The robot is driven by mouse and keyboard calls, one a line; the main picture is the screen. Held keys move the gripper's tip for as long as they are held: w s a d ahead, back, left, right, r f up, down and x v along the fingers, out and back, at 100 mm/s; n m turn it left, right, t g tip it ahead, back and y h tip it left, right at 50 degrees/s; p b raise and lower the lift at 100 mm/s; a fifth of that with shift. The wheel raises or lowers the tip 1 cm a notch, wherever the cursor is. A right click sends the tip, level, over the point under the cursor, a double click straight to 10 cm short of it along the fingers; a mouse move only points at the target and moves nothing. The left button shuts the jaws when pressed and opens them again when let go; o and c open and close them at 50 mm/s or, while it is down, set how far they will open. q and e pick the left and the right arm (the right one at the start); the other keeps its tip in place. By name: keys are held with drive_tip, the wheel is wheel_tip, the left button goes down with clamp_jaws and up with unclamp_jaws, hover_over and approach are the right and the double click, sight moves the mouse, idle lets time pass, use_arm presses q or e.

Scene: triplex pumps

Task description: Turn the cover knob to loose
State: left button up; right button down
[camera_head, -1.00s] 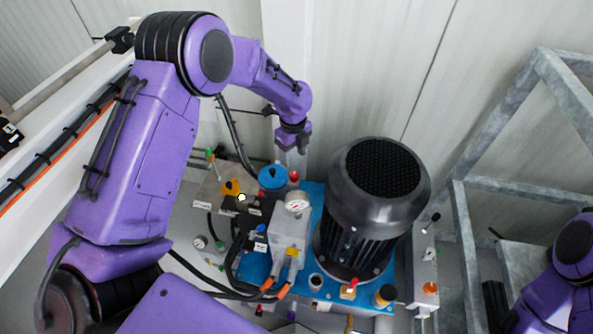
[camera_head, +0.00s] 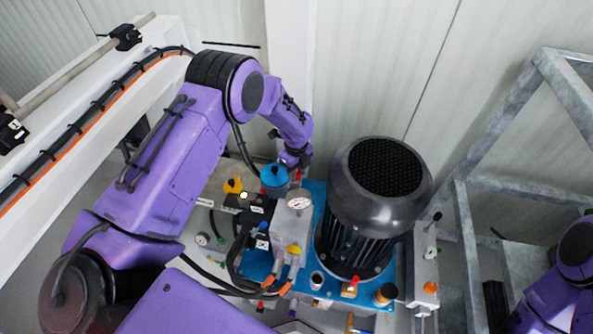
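The pump unit stands on a blue base plate (camera_head: 257,268). A round blue cap (camera_head: 273,177) sits at its back left, and a small red knob (camera_head: 299,176) stands just right of it. I cannot tell for sure which one is the cover knob. My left gripper (camera_head: 296,165) points down right behind the blue cap and red knob, at the back edge of the unit. Its fingertips are mostly hidden, so contact and opening do not show. My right arm shows at the lower right edge, with its gripper out of view.
A large black motor (camera_head: 375,200) stands right of the gauge block (camera_head: 290,232). Black hoses with orange ends lie in front. A yellow-orange knob (camera_head: 233,185) is at the left. A grey metal frame (camera_head: 468,250) rises on the right. The wall is close behind.

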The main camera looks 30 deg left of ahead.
use_arm(q)
drive_tip(key=shift+n, duration=0.3)
drive_tip(key=n+p, duration=0.1)
drive_tip(key=n, duration=0.3)
drive_tip(key=shift+n, duration=0.3)
drive_tip(key=n, duration=0.5)
drive_tip(key=shift+p, duration=0.3)
drive_tip(key=n, duration=1.1)
drive_tip(key=shift+p, duration=0.4)
drive_tip(key=shift+w+n, duration=0.1)
drive_tip(key=shift+n, duration=0.3)
drive_tip(key=o, duration=1.1)
drive_tip(key=shift+c, duration=0.2)
